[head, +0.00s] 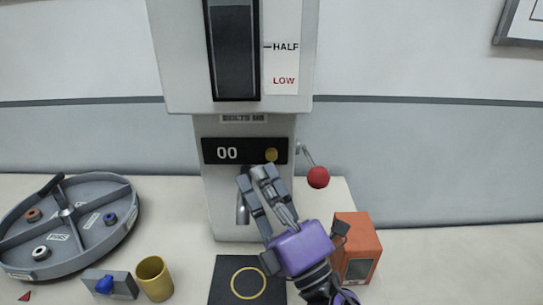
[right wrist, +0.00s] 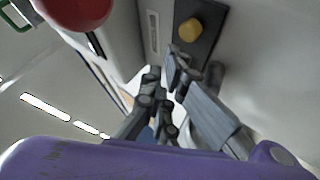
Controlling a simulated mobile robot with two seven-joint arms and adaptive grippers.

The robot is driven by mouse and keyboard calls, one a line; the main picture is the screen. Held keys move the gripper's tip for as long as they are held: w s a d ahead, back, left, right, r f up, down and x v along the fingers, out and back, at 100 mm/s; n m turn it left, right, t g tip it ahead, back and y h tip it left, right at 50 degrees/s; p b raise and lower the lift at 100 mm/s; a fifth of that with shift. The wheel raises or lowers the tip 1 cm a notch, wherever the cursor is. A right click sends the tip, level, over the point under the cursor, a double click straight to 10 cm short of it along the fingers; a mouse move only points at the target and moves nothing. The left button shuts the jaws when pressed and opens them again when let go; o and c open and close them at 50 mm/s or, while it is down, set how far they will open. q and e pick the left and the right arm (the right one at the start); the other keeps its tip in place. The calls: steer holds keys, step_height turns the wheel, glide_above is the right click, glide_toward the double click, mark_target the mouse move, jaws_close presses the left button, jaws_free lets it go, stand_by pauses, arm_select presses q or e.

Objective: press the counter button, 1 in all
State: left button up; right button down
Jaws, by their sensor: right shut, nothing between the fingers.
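The counter button is a small round yellow knob (head: 271,155) on the dark panel (head: 245,151) of the grey machine, right of a display reading 00. It also shows in the right wrist view (right wrist: 190,30), near the top. My right gripper (head: 256,174) is shut and empty, its fingertips just below the button in the head view. In the right wrist view the fingertips (right wrist: 163,78) point toward the panel, with a visible gap to the button. My left gripper is in neither view.
A red ball lever (head: 318,177) sticks out right of the panel. A metal spout (head: 243,208) hangs below it, above a black mat (head: 222,275). An orange box (head: 358,237) stands right of my wrist. A yellow cup (head: 154,280) and a divided round tray (head: 122,225) stand left.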

steer(key=shift+s, duration=2)
